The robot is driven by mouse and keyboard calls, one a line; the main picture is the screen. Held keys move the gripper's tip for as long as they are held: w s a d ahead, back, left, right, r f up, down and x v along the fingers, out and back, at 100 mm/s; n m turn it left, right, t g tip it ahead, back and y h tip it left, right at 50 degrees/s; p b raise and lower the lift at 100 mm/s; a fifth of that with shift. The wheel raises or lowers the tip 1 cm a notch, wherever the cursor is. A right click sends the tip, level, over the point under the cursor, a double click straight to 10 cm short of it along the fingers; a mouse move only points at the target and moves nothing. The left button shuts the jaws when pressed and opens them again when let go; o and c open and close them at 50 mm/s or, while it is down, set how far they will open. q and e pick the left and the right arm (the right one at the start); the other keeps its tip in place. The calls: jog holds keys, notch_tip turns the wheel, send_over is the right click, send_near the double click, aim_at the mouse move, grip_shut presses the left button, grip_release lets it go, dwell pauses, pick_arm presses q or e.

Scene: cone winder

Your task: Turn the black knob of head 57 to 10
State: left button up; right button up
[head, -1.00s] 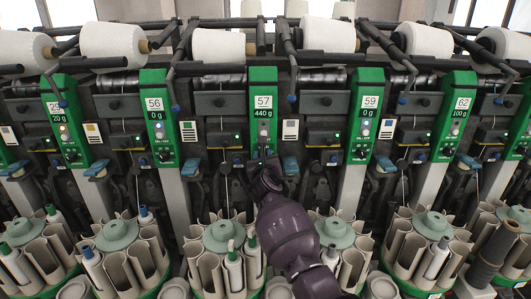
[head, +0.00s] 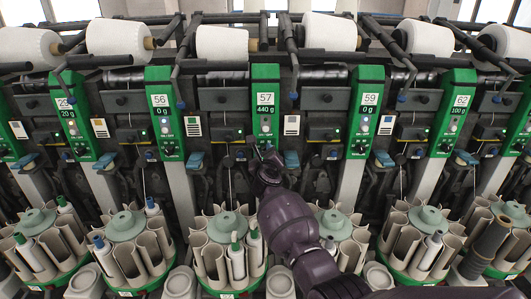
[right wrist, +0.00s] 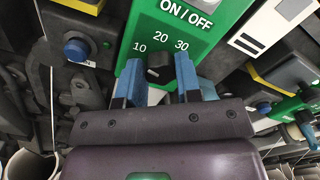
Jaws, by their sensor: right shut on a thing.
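The green panel of head 57 (head: 265,97) stands in the middle of the head view, its display reading 440 g. In the right wrist view the same panel (right wrist: 200,50) shows ON/OFF and the marks 10, 20 and 30. The black knob (right wrist: 158,68) sits below these marks. My right gripper (right wrist: 158,80) has its two blue fingers on either side of the knob and is shut on it. Which mark the knob points to I cannot tell. In the head view my right gripper (head: 262,155) covers the knob. My left gripper is not in view.
Panels of head 56 (head: 165,110) and head 59 (head: 365,110) stand either side, with blue levers between. A blue button (right wrist: 76,50) lies left of the fingers in the wrist view. Round bobbin holders (head: 226,222) line the front below my right arm.

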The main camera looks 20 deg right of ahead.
jog(key=shift+f, duration=0.1)
jog(key=o, duration=0.8)
jog(key=shift+o, duration=0.6)
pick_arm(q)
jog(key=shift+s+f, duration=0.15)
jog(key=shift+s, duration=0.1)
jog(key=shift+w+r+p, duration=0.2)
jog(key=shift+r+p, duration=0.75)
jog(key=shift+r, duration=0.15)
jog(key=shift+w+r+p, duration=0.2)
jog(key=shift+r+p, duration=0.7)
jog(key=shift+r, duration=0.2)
pick_arm(e)
jog(key=v, duration=1.1)
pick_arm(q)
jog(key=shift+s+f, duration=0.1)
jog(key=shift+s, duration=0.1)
